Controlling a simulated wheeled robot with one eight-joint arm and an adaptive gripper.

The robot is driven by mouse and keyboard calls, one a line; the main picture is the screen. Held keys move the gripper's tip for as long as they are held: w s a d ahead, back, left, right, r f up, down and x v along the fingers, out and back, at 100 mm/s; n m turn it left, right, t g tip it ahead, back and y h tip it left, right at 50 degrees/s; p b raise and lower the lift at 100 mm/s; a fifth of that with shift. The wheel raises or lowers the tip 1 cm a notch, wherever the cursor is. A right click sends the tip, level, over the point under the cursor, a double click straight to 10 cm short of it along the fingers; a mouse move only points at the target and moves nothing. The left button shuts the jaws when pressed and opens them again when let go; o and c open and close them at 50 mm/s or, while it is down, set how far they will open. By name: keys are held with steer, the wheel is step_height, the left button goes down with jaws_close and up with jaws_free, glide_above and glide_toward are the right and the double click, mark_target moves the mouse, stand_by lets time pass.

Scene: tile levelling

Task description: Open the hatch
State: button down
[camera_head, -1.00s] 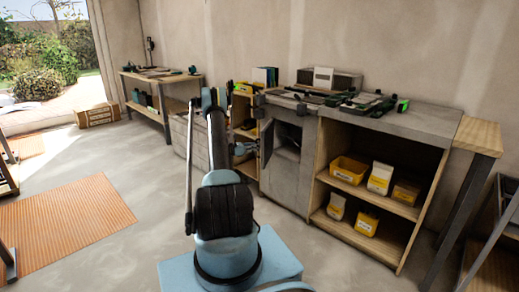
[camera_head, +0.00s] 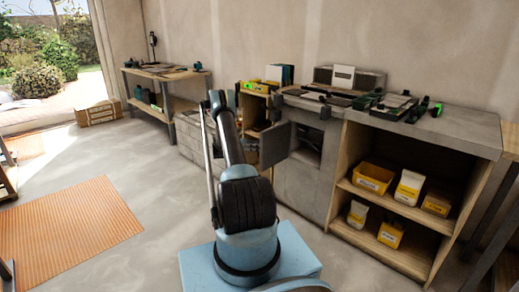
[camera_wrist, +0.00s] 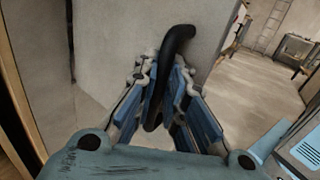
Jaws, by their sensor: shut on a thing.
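The grey hatch door (camera_head: 275,144) stands swung out from the grey cabinet in the head view, and the dark opening (camera_head: 308,146) shows to its right. In the wrist view, the grey hatch panel (camera_wrist: 205,30) is close in front of me, with its black curved handle (camera_wrist: 176,46) standing out from it. My gripper (camera_wrist: 165,100) is shut on the handle, with the blue-padded fingers on both sides of it. In the head view my arm hides the gripper.
A grey worktop (camera_head: 455,130) with tools runs above the cabinet. Open shelves (camera_head: 385,206) hold yellow bins and white bags at the right. A workbench (camera_head: 160,74) stands at the far left. Bare floor and an orange mat (camera_head: 72,228) lie to the left.

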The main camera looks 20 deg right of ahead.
steer(key=shift+w+d, duration=0.1)
steer(key=shift+d, duration=0.3)
steer(key=c, duration=1.9)
jaws_free()
steer(key=shift+a, duration=0.1)
steer(key=shift+c, duration=0.2)
steer(key=shift+a, duration=0.1)
